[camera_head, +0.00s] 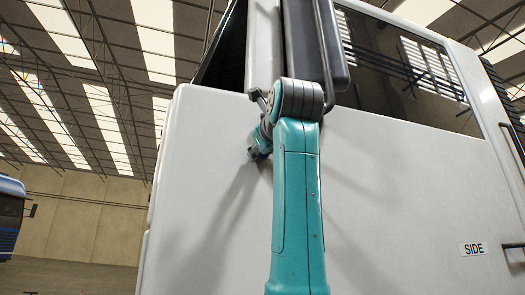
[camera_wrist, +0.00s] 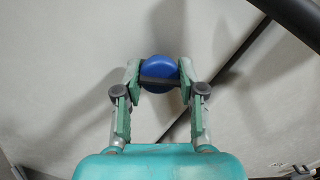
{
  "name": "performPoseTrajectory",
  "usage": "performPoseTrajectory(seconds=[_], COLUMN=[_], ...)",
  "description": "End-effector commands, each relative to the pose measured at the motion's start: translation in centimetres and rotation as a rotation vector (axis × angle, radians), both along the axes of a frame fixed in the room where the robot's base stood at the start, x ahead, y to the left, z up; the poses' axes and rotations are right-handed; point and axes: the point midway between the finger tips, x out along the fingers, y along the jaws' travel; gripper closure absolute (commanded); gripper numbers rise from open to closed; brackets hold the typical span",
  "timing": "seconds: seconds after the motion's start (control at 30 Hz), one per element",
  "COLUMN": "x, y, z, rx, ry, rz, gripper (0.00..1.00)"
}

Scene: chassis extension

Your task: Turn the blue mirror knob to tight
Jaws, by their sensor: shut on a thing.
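The blue mirror knob (camera_wrist: 160,68) is round, with a dark band across its lower part, in the upper middle of the wrist view. My gripper (camera_wrist: 159,78) is shut on it, with one green-grey finger on its left side and the other on its right. Behind the knob is a pale panel. In the head view my teal arm (camera_head: 298,200) rises in front of the white cab and hides part of the mirror area. My gripper's end shows only small beside the arm there, and the knob cannot be clearly told.
The mirror housing (camera_head: 263,45) stands upright above my arm in the head view. A dark bar (camera_wrist: 285,18) crosses the wrist view's upper right.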

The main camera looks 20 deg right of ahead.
Motion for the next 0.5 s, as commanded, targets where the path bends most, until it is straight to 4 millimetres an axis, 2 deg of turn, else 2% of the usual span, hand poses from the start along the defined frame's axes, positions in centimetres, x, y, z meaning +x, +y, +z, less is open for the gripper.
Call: performPoseTrajectory(seconds=[0.5], x=[0.18], y=[0.00], z=[-0.31], rx=[0.064], ry=[0.009], rz=[-0.001], gripper=[0.95])
